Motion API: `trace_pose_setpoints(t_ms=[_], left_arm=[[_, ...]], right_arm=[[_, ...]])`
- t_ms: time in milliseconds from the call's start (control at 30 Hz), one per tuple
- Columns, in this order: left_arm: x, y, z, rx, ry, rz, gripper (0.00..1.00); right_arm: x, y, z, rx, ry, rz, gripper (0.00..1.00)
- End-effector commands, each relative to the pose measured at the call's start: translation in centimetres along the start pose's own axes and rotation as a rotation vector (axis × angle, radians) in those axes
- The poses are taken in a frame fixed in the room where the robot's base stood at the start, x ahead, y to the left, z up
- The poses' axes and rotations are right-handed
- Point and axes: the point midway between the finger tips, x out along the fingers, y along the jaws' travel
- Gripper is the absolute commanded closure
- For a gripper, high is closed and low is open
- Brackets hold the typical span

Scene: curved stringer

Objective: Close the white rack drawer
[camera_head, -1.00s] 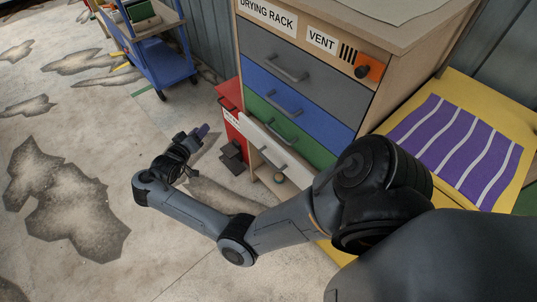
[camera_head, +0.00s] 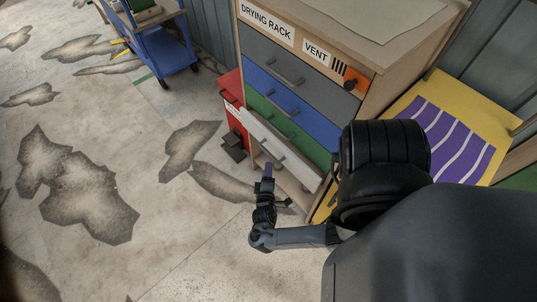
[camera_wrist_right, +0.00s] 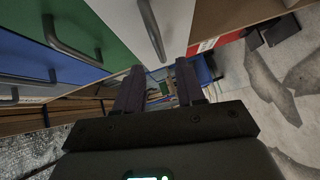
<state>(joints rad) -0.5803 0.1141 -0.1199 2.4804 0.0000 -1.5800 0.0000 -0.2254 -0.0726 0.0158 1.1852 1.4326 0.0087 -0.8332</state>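The white drawer (camera_head: 298,165) is the lowest drawer in the wooden drying rack (camera_head: 398,62), under the green one. Its front seems to stand out a little from the fronts above. Its grey handle (camera_head: 271,153) shows, and white front and handle also appear at the top of the right wrist view (camera_wrist_right: 178,22). My right gripper (camera_head: 267,168) is just in front of the white drawer, close to the handle; contact cannot be made out. In the right wrist view its two dark fingers (camera_wrist_right: 160,80) are apart with nothing between them. My left gripper is not in view.
Grey, blue and green drawers (camera_head: 285,118) with handles are stacked above. A red cabinet (camera_head: 232,100) stands left of the rack. A blue cart (camera_head: 165,55) is farther back. A yellow table with a purple striped mat (camera_head: 450,140) is at right. The floor at left is clear.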

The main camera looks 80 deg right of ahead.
Motion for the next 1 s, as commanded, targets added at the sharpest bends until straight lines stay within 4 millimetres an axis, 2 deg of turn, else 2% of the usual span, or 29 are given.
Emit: trace_pose_setpoints(t_ms=[200,500,700,967,1000], left_arm=[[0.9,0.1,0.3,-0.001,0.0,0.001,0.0],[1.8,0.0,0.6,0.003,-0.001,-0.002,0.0],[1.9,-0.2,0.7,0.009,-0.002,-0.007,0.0],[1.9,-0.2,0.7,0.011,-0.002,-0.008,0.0],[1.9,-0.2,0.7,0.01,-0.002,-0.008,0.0]], right_arm=[[3.8,-0.1,0.0,0.001,0.0,0.003,0.62],[7.6,-0.1,-0.1,0.002,0.001,0.001,0.62],[8.5,0.0,-0.1,0.002,0.0,0.0,0.62],[8.5,0.0,-0.1,0.002,0.0,-0.001,0.62],[8.5,0.0,-0.1,0.002,0.0,-0.001,0.65]])
